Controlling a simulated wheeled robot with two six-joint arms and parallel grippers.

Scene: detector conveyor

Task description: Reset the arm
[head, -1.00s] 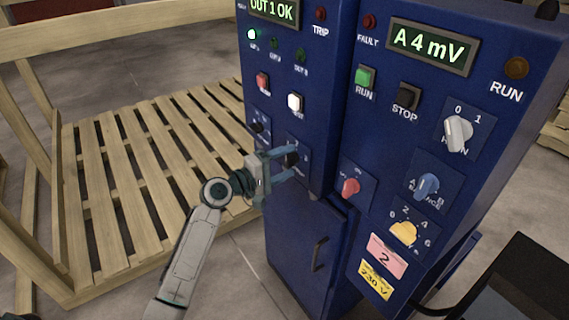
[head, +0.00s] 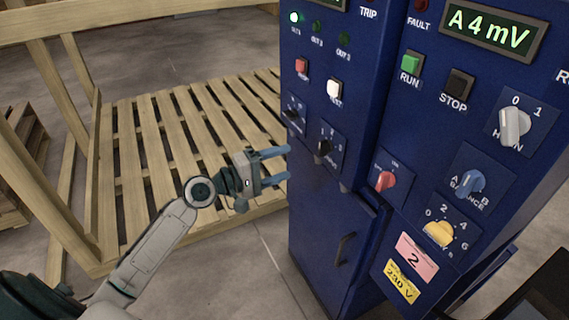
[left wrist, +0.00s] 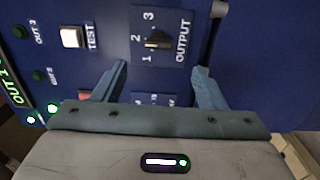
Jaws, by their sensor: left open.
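My left gripper (head: 278,167) is open and empty, just left of the blue control cabinet in the head view. The black output selector knob (head: 322,148) sits to the right of its fingertips, with a gap between them. In the left wrist view the open fingers (left wrist: 160,82) point at the panel, and the output knob (left wrist: 157,40) lies beyond them, its pointer near 2. My right gripper does not show.
The blue cabinet (head: 315,215) carries a white test button (head: 334,88), a red knob (head: 385,181), a blue balance knob (head: 471,182) and a yellow knob (head: 438,233). A door handle (head: 345,249) sticks out below. A wooden pallet (head: 150,150) lies at left.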

